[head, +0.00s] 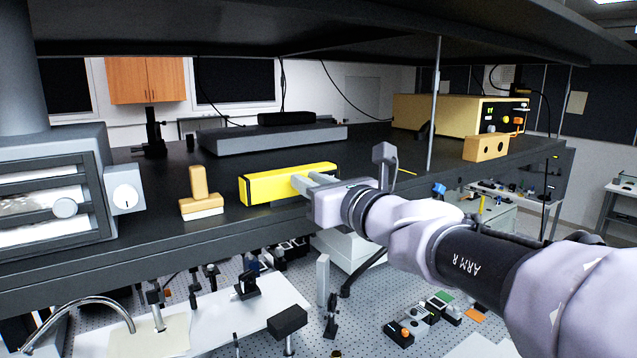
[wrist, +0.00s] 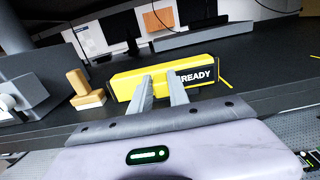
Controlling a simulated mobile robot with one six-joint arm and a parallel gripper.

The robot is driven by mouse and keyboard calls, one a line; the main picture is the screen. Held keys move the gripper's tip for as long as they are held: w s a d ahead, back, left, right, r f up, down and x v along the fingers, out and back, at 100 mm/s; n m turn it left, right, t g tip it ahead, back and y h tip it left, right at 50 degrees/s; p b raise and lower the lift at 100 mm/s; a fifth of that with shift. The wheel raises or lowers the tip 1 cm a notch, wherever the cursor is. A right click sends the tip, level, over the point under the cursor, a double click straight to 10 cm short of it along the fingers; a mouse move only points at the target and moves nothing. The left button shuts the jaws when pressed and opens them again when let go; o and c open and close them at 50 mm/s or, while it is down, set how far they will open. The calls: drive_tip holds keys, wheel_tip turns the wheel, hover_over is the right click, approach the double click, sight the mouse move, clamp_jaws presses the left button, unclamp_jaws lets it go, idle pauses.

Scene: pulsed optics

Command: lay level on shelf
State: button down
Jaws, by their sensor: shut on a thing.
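The level, a yellow bar (head: 270,186), is at the front part of the dark shelf (head: 235,222), its long side roughly along the front edge. My gripper (head: 303,181) is shut on it from the front. In the wrist view the level (wrist: 128,83) spans across between the fingertips (wrist: 161,82), and a black label reading "READY" shows to their right. The fingers hide part of its front face. It looks about level and low over the shelf; I cannot tell whether its underside touches.
A wooden stamp-like block (head: 200,194) stands left of the level. A grey box with a dial (head: 125,195) is farther left. A flat grey case (head: 270,139) lies behind. A tan instrument (head: 455,116) and a thin post (head: 434,105) are right. Thin yellow marks (wrist: 226,71) lie right of the level.

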drive_tip(key=shift+f+b, duration=0.3)
drive_tip(key=shift+b, duration=0.1)
idle(0.3)
drive_tip(key=c, duration=1.2)
unclamp_jaws()
drive_tip(key=shift+o, duration=0.2)
drive_tip(key=b+v, duration=0.2)
drive_tip(key=v, duration=1.6)
drive_tip(key=s+a+f+n+g+h+b, duration=0.1)
drive_tip(key=s+f+n+g+b, duration=0.3)
drive_tip(key=f, duration=0.6)
drive_tip(key=a+f+n+b, duration=0.25)
drive_tip(key=f+b, duration=0.35)
drive_tip(key=f, duration=0.3)
drive_tip(key=s+a+f+n+g+h+b, duration=0.1)
drive_tip(key=s+f+n+b, duration=0.3)
drive_tip(key=f, duration=0.6)
drive_tip(key=s+d+f+n+g+h+b, duration=0.2)
drive_tip(key=f+n+b, duration=0.5)
drive_tip(key=f, duration=0.7)
drive_tip(key=s+d+f+n+g+h+b, duration=0.2)
drive_tip(key=s+d+f+n+h+b, duration=0.2)
drive_tip(key=f+b, duration=0.5)
wheel_tip(320, 180, down, 6)
drive_tip(key=s+d+n, duration=0.1)
drive_tip(key=s+n, duration=0.1)
drive_tip(key=n, duration=0.1)
